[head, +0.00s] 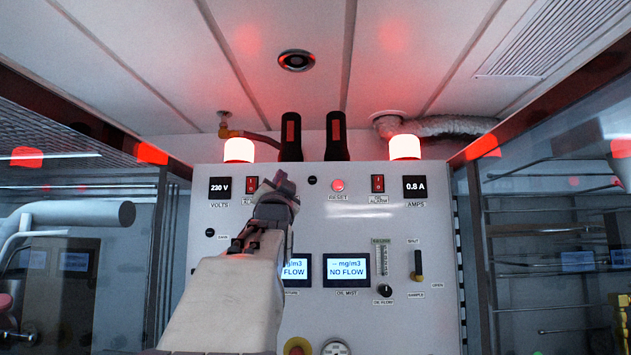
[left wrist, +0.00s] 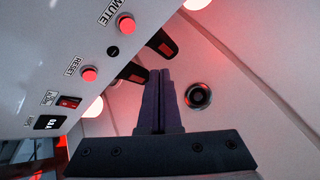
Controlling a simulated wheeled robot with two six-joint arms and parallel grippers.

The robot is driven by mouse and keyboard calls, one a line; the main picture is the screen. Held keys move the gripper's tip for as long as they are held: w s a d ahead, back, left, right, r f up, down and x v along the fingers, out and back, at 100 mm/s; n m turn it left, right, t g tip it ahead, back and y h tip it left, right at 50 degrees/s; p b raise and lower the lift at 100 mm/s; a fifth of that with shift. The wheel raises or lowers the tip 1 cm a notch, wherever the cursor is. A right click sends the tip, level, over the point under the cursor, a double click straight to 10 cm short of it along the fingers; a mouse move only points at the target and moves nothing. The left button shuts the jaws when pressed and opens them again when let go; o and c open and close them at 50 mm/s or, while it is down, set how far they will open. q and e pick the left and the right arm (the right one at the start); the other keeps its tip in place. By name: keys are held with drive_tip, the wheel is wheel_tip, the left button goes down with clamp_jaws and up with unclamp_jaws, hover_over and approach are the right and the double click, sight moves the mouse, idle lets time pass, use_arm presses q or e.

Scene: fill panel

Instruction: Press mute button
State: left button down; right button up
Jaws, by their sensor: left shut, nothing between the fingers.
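The red MUTE button (left wrist: 126,25) is on the white panel (head: 420,230), under its MUTE label in the left wrist view. In the head view it is hidden, apparently behind my left gripper (head: 281,183). My left gripper is raised in front of the panel's upper part. In the left wrist view the left gripper (left wrist: 160,75) has its two dark fingers shut together with nothing between them. The fingertips lie to the right of and below the button in that picture. I see no contact with the button. My right gripper is not in view.
A red RESET button (head: 338,186) and a red rocker switch (head: 377,184) are to the right on the panel. Two lit red beacons (head: 239,149) (head: 405,147) and two dark upright fixtures (head: 291,136) (head: 336,136) stand along its top edge. Glass-sided bays flank the panel.

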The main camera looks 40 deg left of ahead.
use_arm(q)
drive_tip(key=shift+s+r, duration=0.15)
drive_tip(key=shift+r, duration=0.05)
drive_tip(key=shift+a, duration=0.1)
drive_tip(key=w+a+p, duration=0.5)
drive_tip(key=w, duration=0.1)
drive_tip(key=shift+w+a, duration=0.3)
drive_tip(key=shift+w, duration=0.05)
idle(2.1)
drive_tip(key=shift+w+a+f, duration=0.1)
drive_tip(key=shift+w+a, duration=0.25)
drive_tip(key=shift+a, duration=0.05)
